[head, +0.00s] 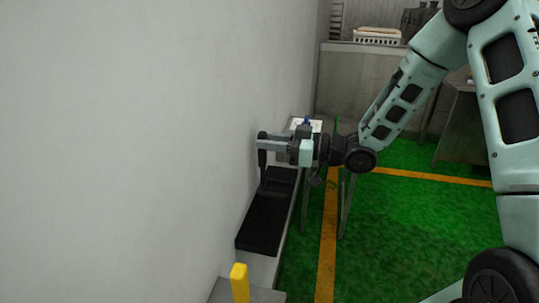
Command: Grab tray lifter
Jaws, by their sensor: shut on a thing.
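My gripper (268,144) is at the middle of the head view, close to the white wall, reaching left from my arm. It is shut on a dark upright handle, which I take to be the tray lifter (262,165). The handle shows above and below the pale fingers. Its lower end is near a black tray-like piece (262,222) on a low ledge; I cannot tell whether they touch or are joined. The fingers cover part of the handle.
The white wall (150,140) stands directly left of my gripper. A yellow post (239,283) rises at the bottom. A small table with a white top (294,122) stands behind my gripper. Green floor (390,215) with yellow lines is open to the right.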

